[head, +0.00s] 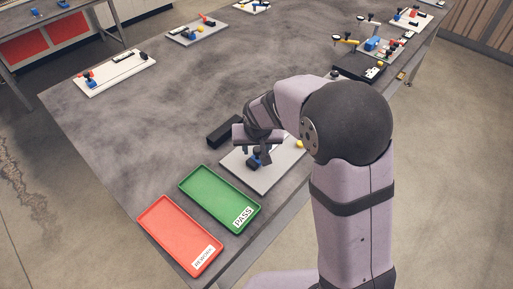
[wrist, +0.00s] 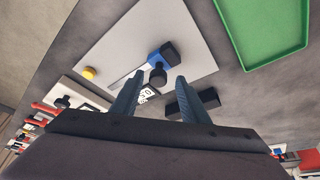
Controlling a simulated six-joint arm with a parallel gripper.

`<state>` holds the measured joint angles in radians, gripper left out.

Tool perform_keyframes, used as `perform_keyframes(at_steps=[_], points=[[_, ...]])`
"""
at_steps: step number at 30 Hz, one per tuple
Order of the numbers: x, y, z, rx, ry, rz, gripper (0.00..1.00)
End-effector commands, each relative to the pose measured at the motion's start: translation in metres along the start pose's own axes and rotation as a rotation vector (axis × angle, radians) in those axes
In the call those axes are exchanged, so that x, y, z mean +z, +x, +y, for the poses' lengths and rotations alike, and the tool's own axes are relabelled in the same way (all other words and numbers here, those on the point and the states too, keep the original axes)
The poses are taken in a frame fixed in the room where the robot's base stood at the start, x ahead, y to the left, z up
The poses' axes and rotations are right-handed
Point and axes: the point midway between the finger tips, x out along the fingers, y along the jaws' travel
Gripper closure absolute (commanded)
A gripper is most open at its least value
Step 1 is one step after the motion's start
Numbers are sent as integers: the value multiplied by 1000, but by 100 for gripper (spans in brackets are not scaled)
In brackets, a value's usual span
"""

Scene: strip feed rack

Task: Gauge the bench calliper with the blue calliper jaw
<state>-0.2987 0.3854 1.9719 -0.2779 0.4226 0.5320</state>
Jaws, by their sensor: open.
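The bench calliper lies on a white board (head: 268,180), partly hidden by my arm in the head view. Its blue calliper jaw (head: 254,162) also shows in the wrist view (wrist: 156,60), with black knobs at its end and side. A thin grey beam runs from the jaw, and a small white display (wrist: 147,93) shows between my fingers. My gripper (wrist: 159,80) is open and empty. Its two fingertips are either side of the near black knob in the picture; I cannot tell whether they touch anything. A yellow button (wrist: 89,73) is on the board.
A green PASS tray (head: 215,197) and a red REWORK tray (head: 178,232) lie left of the board near the table edge. A black block (head: 226,130) stands behind the board. Other boards with fixtures line the far table edges; the table's middle is clear.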

Motion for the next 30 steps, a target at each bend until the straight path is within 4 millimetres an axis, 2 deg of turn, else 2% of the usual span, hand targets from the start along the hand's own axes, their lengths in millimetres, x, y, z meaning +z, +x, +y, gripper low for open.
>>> perform_keyframes(at_steps=[16,21,30], points=[[0,-60,-1,-2,0,3,59],[1,-69,-1,-2,-1,1,59],[1,-70,-1,-1,-1,-1,59]])
